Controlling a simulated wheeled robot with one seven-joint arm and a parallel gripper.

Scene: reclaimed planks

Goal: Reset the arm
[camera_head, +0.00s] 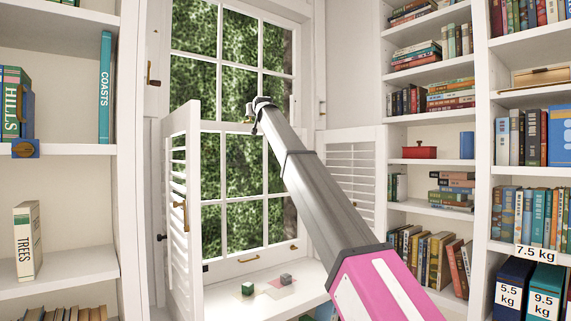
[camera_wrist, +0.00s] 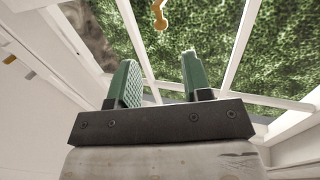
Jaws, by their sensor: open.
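My arm rises from the lower right of the head view, up and to the left across the window (camera_head: 225,190). My gripper (camera_head: 252,112) is at its far end, small in that view, in front of the window's middle rail. In the wrist view my gripper (camera_wrist: 160,88) shows two green-padded fingers spread apart with nothing between them. Window panes and foliage lie beyond the fingers.
A white louvred shutter (camera_head: 181,215) stands open left of my arm, another (camera_head: 352,170) to the right. The sill holds a green block (camera_head: 247,288) and a grey block (camera_head: 286,280). Bookshelves (camera_head: 75,150) flank the window. Weight-marked boxes (camera_head: 512,285) stand lower right.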

